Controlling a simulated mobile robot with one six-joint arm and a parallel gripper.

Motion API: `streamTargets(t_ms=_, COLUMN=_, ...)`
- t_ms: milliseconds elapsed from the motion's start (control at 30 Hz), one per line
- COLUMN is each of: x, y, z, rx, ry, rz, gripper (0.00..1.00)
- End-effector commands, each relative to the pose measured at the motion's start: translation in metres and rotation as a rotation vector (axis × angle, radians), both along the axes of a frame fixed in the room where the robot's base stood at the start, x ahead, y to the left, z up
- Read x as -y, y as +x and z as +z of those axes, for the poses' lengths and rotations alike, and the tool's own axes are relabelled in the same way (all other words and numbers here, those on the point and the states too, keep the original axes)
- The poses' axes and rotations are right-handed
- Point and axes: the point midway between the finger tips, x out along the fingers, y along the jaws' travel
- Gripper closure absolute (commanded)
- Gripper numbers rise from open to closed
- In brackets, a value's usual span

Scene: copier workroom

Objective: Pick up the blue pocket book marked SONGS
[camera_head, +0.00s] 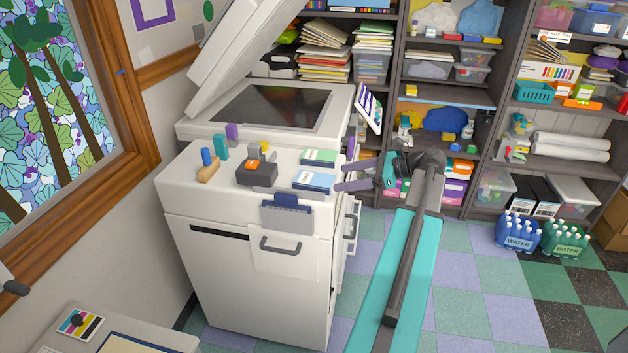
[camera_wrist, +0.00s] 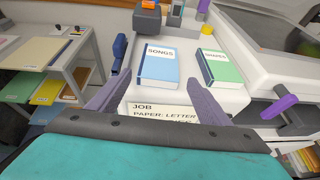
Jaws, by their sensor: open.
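The blue pocket book marked SONGS (camera_wrist: 158,68) lies flat on the white copier's side top, cover up. In the head view the blue book (camera_head: 314,181) is close to the right edge of that top. My gripper (camera_head: 351,168) is just right of it, with its purple fingers pointing toward the books. In the wrist view my gripper (camera_wrist: 157,84) is open and empty, one finger on each side of the near end of the blue book. The fingers look apart from the book.
A green book marked SHAPES (camera_wrist: 222,67) lies beside the blue one, with a gap between. A dark grey holder (camera_head: 257,173) stands left of the books. A JOB label (camera_wrist: 165,110) shows below the book. The copier's raised lid (camera_head: 235,50) stands behind.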

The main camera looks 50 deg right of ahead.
Motion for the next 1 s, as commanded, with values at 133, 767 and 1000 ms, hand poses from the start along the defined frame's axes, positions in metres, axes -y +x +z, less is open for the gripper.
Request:
streamTargets(t_ms=133, x=-0.006, y=0.01, z=-0.004, rx=0.0, ry=0.0, rz=0.001, gripper=0.28)
streamTargets(t_ms=767, x=-0.014, y=0.023, z=-0.011, rx=-0.001, ry=0.001, rz=0.001, gripper=0.28)
streamTargets(t_ms=1000, x=-0.025, y=0.045, z=-0.022, rx=-0.001, ry=0.001, rz=0.003, gripper=0.28)
